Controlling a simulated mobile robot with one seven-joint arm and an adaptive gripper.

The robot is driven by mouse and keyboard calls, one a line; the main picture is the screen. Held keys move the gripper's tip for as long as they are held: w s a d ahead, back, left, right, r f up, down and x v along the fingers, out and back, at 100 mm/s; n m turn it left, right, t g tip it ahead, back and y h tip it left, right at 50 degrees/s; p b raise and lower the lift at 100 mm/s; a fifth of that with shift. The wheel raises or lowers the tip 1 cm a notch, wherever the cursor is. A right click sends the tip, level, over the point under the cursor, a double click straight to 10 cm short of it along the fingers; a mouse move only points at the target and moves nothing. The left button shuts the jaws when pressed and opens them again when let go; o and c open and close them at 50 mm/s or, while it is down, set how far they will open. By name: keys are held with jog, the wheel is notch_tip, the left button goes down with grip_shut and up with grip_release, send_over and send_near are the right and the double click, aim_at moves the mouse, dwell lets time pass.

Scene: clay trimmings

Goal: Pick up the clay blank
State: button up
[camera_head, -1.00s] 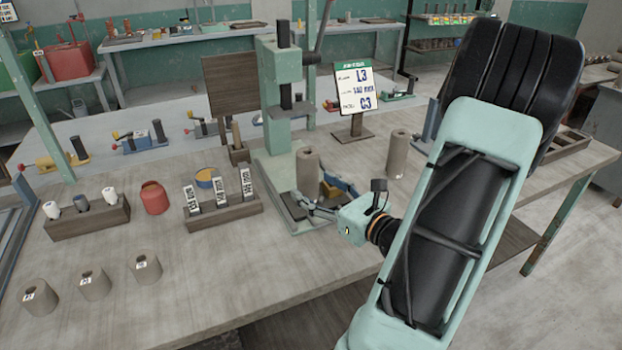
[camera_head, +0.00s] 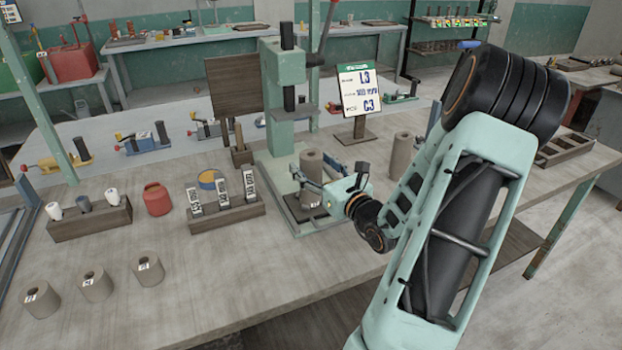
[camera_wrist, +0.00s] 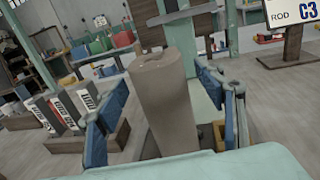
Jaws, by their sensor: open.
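A tall grey-brown clay blank (camera_head: 311,166) stands upright on the base plate of the green press (camera_head: 283,75). My gripper (camera_head: 317,182) is open around this blank, with one finger on each side. In the wrist view the blank (camera_wrist: 165,100) stands between the blue-padded fingers (camera_wrist: 160,112), slightly tilted in the picture. A gap shows beside it on the right; contact on the left cannot be told. Another similar blank (camera_head: 401,154) stands on the table to the right. Several shorter numbered cylinders, one of them here (camera_head: 96,286), stand at front left.
The press column and lever rise close behind the gripper. A sign (camera_head: 360,92) reading L3 and C3 stands behind to the right. A wooden rack with white labels (camera_head: 225,216), a red pot (camera_head: 157,199) and another rack (camera_head: 88,221) are left. The table's front middle (camera_head: 240,280) is clear.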

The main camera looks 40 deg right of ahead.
jog(key=shift+w, duration=0.5)
jog(key=shift+r, duration=0.1)
grip_shut()
